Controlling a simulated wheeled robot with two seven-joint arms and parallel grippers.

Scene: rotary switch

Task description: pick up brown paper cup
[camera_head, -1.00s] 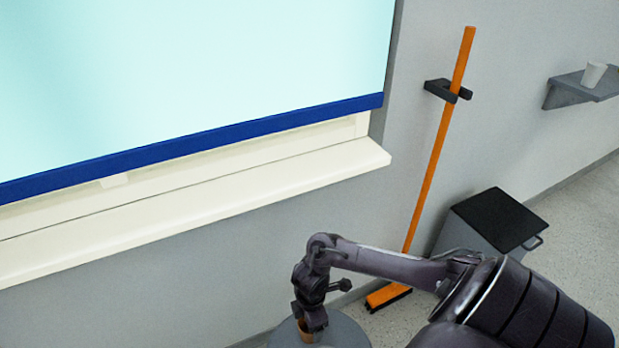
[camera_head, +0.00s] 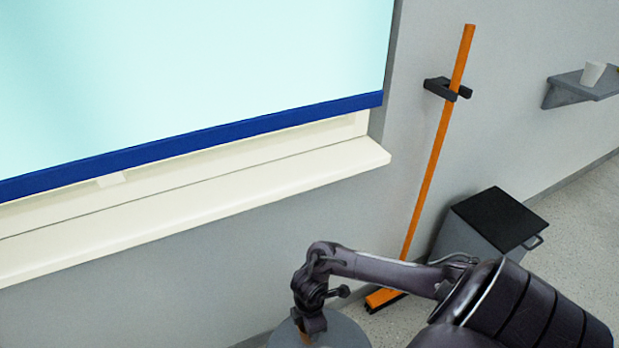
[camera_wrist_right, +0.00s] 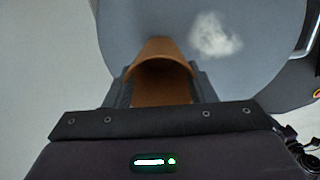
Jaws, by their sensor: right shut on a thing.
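The brown paper cup (camera_wrist_right: 160,78) is between the two fingers of my right gripper (camera_wrist_right: 160,90) in the right wrist view, its open rim towards the camera. The right gripper is shut on it, with a finger on either side. In the head view my right gripper (camera_head: 312,325) points down over a round grey table (camera_head: 345,333) at the bottom edge. Only a small brown part of the cup (camera_head: 297,317) shows there, beside the fingers. Whether its base touches the table is hidden. My left gripper is not in view.
A window sill (camera_head: 200,195) juts from the wall above left of the table. An orange broom (camera_head: 437,150) leans in a wall clip to the right. A grey bin with a black lid (camera_head: 497,217) and a shelf with a white cup (camera_head: 592,73) stand farther right.

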